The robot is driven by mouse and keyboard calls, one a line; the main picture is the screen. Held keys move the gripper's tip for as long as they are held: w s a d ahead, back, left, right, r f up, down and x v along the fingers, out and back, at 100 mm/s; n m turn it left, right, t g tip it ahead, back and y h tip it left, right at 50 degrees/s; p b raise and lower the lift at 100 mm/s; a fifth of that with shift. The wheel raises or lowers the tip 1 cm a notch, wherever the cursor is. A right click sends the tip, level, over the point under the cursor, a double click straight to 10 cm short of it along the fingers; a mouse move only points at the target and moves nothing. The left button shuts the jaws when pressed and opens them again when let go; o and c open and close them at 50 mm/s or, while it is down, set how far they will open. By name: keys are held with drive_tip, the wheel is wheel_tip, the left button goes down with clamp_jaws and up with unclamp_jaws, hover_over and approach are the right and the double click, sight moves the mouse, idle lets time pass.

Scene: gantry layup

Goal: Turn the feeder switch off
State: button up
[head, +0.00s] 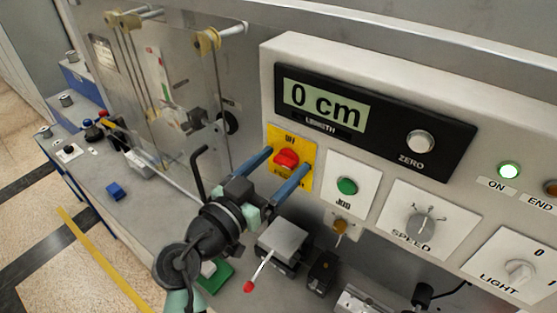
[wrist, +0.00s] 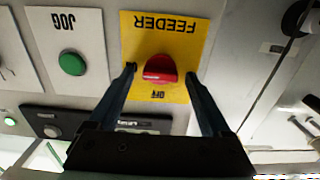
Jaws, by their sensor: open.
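The feeder switch is a red knob (head: 286,159) on a yellow plate (head: 305,180) at the left of the control panel. The plate reads OFF at its upper edge in the head view. In the wrist view the red knob (wrist: 160,69) sits on the yellow plate (wrist: 199,25), which reads FEEDER and OFF upside down. My gripper (head: 279,171) is open, with its blue fingers reaching toward the plate on either side of the knob. In the wrist view my gripper (wrist: 160,72) also straddles the knob, with gaps on both sides. I cannot tell whether the fingertips touch the plate.
Right of the switch are a green JOG button (head: 347,186), a SPEED dial (head: 421,226) and a LIGHT knob (head: 520,272). The display (head: 325,104) above reads 0 cm. A green ON lamp (head: 508,170) is lit. A red-tipped lever (head: 259,272) stands below my gripper.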

clamp_jaws()
idle(0.4)
drive_tip(key=shift+n, duration=0.4)
drive_tip(key=n+b, duration=0.1)
drive_tip(key=n, duration=0.2)
drive_tip(key=shift+a+n, duration=0.1)
drive_tip(key=shift+n, duration=0.2)
drive_tip(key=n, duration=0.4)
drive_tip(key=shift+w+n, duration=0.1)
drive_tip(key=shift+n, duration=0.2)
drive_tip(key=n+p, duration=0.1)
drive_tip(key=n, duration=0.3)
drive_tip(key=shift+a+n, duration=0.1)
drive_tip(key=shift+n, duration=0.2)
drive_tip(key=shift+f+n+p, duration=0.2)
drive_tip(key=shift+n+p, duration=0.8)
drive_tip(key=shift+n, duration=1.2)
